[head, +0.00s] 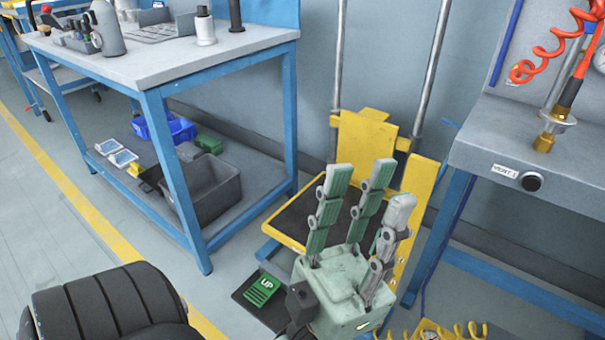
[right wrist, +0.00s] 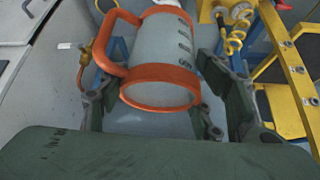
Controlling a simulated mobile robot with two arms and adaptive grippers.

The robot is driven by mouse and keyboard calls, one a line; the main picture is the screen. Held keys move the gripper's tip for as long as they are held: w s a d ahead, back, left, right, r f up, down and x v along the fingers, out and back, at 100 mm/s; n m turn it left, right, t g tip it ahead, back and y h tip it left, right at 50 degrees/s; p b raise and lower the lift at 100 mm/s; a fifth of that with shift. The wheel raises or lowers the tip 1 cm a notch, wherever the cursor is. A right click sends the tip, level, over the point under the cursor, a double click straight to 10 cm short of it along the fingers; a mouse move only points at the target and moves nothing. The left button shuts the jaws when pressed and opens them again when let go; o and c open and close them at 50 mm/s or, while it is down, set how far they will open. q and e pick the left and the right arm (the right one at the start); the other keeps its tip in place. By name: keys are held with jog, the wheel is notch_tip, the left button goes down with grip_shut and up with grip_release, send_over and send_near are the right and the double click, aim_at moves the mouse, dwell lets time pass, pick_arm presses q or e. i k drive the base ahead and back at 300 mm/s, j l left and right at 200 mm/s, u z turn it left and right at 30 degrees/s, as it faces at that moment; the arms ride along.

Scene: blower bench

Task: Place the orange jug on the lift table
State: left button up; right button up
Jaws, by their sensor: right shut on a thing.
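The orange jug (right wrist: 162,80) has a grey body with an orange band and an orange handle at its left. It shows only in the right wrist view. My right gripper (right wrist: 157,95) is shut on it, with fingers on both sides of the body. The lift table (head: 297,214) has a dark top with a yellow rim, low in the middle of the head view. Its top looks empty where it shows. My left gripper (head: 373,187) is open and empty, fingers pointing up, in front of the lift table and hiding its right part.
A blue-framed bench (head: 160,66) with tools and a grey bin (head: 213,190) on its lower shelf stands left. A green UP pedal (head: 262,289) lies on the floor before the lift table. A grey bench (head: 530,170) with an orange coiled hose (head: 545,50) stands right.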

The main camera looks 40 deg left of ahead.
aim_at(339, 233)
jog(key=j+u, duration=0.4)
jog(key=j, duration=0.15)
jog(key=i+j+u, duration=0.1)
jog(key=j+u, duration=0.3)
jog(key=i+j, duration=0.1)
jog(key=j, duration=0.4)
jog(key=i+j, duration=0.1)
jog(key=j, duration=0.35)
